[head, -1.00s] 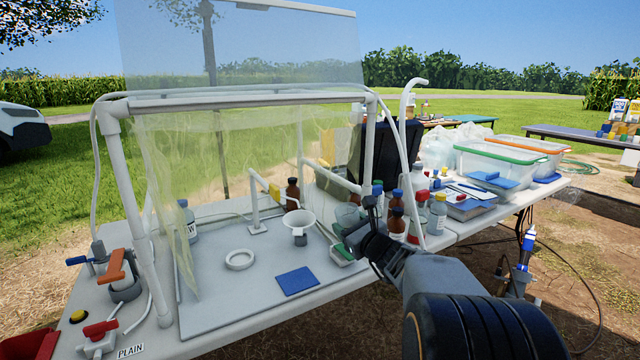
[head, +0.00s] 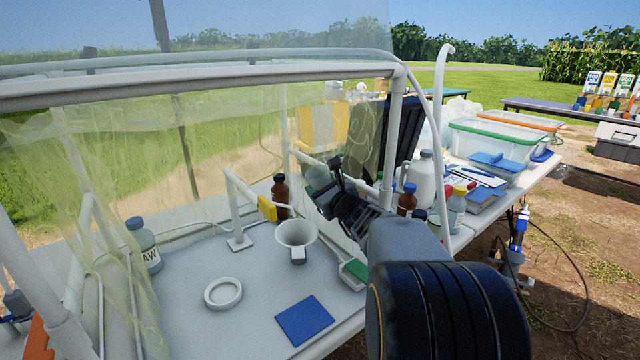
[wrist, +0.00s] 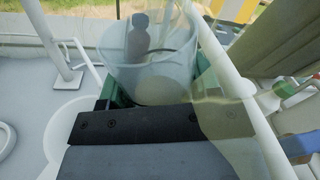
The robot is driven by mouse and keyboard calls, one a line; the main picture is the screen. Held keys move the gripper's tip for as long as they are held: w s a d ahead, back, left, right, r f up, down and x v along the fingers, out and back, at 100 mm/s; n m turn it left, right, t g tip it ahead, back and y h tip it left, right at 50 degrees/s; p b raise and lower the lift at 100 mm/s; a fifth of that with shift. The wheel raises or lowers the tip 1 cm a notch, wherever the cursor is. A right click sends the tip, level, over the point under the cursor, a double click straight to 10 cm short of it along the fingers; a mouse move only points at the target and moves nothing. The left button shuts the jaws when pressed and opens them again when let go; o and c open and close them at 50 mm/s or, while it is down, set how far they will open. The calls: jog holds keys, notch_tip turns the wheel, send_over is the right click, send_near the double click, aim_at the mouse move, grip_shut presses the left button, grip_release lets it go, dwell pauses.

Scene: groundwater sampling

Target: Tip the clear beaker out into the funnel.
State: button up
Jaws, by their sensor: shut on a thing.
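The clear beaker (wrist: 150,75) fills the upper middle of the wrist view, held in my gripper (wrist: 150,100). It looks roughly upright, and a pale round patch shows through it low down; I cannot tell whether that is its contents. In the head view the beaker (head: 318,178) is small and partly hidden behind my gripper (head: 335,190). The beaker is apart from the funnel. In the wrist view a pale rim shows at the left.
A white ring (head: 222,293) and a blue pad (head: 305,320) lie on the tray. A brown bottle (head: 280,196) stands behind the funnel beside a post with a yellow block (head: 267,208). A white frame post (head: 390,150) and several bottles are close to my arm.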

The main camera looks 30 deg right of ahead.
jog(key=shift+s+d+f+n+b, duration=0.1)
jog(key=shift+f+n+b, duration=0.05)
jog(key=shift+n+b, duration=0.4)
jog(key=shift+d+f+n+b, duration=0.1)
jog(key=shift+n+b, duration=0.3)
jog(key=shift+n, duration=0.25)
jog(key=n+b, duration=0.1)
jog(key=n, duration=0.1)
jog(key=a+n+b, duration=0.1)
jog(key=n, duration=0.1)
jog(key=f+n+b, duration=0.1)
jog(key=shift+a+n, duration=0.2)
jog(key=shift+n, duration=0.2)
jog(key=n, duration=0.1)
jog(key=a+n+b, duration=0.1)
jog(key=n, duration=0.2)
jog(key=shift+a+r, duration=0.25)
jog(key=shift+a, duration=0.05)
jog(key=shift+n+b, duration=0.3)
jog(key=shift+b, duration=0.3)
jog(key=shift+a+n+b, duration=0.3)
jog(key=shift+n+b, duration=0.4)
jog(key=shift+b, duration=0.35)
jog(key=shift+a+n+b, duration=0.3)
jog(key=shift+n+b, duration=0.4)
jog(key=shift+b, duration=0.35)
jog(key=shift+a+r+n+b, duration=0.2)
jog(key=shift+a+n+b, duration=0.4)
jog(key=shift+n+b, duration=0.75)
